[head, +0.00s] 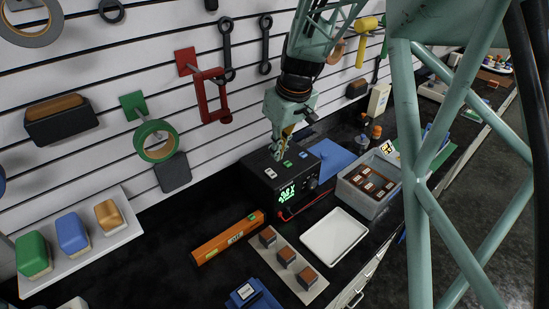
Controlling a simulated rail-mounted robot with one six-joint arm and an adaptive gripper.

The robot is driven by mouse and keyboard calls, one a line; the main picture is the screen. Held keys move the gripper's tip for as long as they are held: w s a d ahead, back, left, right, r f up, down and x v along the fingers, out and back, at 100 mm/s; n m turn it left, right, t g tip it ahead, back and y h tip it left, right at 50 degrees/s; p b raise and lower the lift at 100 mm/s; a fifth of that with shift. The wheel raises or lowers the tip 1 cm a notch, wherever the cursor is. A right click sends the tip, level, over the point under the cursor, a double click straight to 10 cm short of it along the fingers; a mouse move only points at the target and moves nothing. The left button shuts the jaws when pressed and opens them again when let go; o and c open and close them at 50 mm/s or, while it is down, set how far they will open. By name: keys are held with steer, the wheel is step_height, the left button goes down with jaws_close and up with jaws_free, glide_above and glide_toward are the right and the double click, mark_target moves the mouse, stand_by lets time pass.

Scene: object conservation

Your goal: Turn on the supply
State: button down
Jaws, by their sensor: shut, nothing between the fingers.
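The supply (266,188) is a black box on the dark bench against the slatted wall. Its front has a green lit display (287,194) and a dark knob beside it; the digits are too small to read surely. On its top are small switches or buttons: a white one (271,173), a green one (287,163) and another white one (303,155). My gripper (278,155) points down over the back part of the supply's top, shut and empty. Its fingertips overlap the supply in the picture; I cannot tell whether they touch it.
A red lead runs from the supply's front. A white tray (334,237), an orange level (228,238) and a board with brown blocks (281,273) lie in front. Tools hang on the wall behind.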

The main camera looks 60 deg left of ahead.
steer(key=shift+d+v, duration=0.25)
steer(key=shift+v, duration=1)
steer(key=shift+d+v, duration=0.3)
steer(key=shift+v, duration=0.95)
steer(key=shift+w+f, duration=0.1)
steer(key=shift+w, duration=0.05)
